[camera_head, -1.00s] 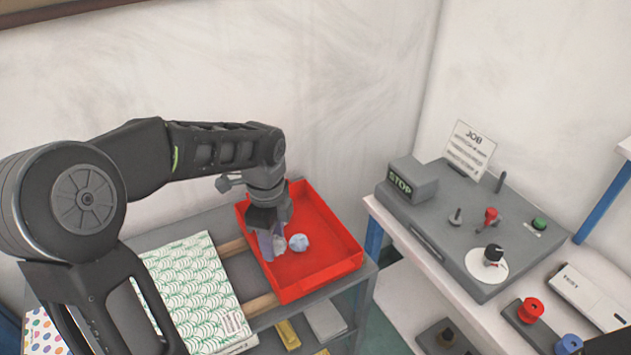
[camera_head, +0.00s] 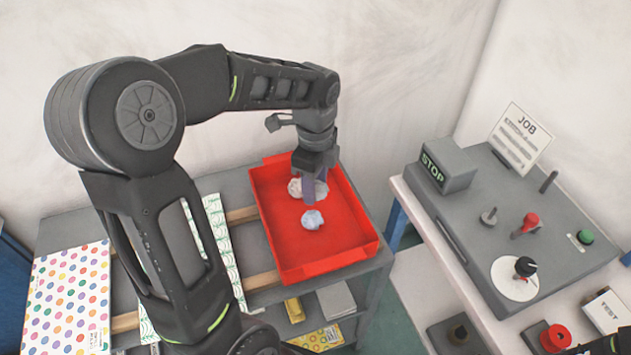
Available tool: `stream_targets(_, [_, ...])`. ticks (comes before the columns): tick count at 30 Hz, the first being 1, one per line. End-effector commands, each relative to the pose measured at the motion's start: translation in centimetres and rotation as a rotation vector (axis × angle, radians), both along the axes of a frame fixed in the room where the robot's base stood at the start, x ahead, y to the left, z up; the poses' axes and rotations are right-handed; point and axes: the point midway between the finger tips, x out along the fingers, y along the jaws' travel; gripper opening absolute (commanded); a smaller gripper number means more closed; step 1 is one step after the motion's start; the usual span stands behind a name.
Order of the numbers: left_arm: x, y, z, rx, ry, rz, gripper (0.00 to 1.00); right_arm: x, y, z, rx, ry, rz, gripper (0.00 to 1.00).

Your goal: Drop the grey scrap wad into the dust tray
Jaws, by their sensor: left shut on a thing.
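The red dust tray (camera_head: 347,255) stands on a grey shelf in the middle of the head view. My left gripper (camera_head: 309,193) points down over the back part of the tray. It is shut on the grey scrap wad (camera_head: 295,188), which shows pale and crumpled on both sides of the fingers. The fingers hide its middle. I cannot tell whether the wad touches the tray floor. A pale bluish wad (camera_head: 313,219) lies in the tray just in front of the gripper.
A dotted packet (camera_head: 68,300) and a green-patterned packet (camera_head: 222,240) lie left of the tray. Yellow and grey items sit on a lower shelf. On the right, a bench holds a grey console (camera_head: 465,225) with a STOP box (camera_head: 447,166) and a JOB card (camera_head: 520,138).

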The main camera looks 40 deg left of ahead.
Motion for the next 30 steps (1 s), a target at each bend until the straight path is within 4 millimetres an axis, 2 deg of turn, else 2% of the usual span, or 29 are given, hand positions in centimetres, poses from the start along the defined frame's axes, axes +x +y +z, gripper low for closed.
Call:
stream_targets(1, [0.0,0.0,-1.0,0.000,0.001,0.000,0.06,0.1,0.0,-0.9,0.001,-0.001,0.001,0.67])
stream_targets(10, [0.0,0.0,-4.3,0.000,0.000,0.001,0.06,0.3,0.2,-3.2,0.007,-0.011,0.003,0.67])
stream_targets(15, [0.0,0.0,-4.9,0.000,0.000,0.001,0.06,0.4,0.2,-3.6,0.009,-0.013,0.004,0.67])
stream_targets(23, [0.0,0.0,-4.9,0.000,0.000,0.000,0.06,0.4,0.2,-3.5,0.009,-0.014,0.004,0.67])
stream_targets(24, [0.0,0.0,-4.9,0.000,0.000,0.000,0.44,0.4,0.2,-3.5,0.009,-0.014,0.004,0.67])
stream_targets(30, [0.0,0.0,-4.9,0.000,0.000,0.000,0.61,0.5,0.2,-3.5,0.009,-0.014,0.004,0.67])
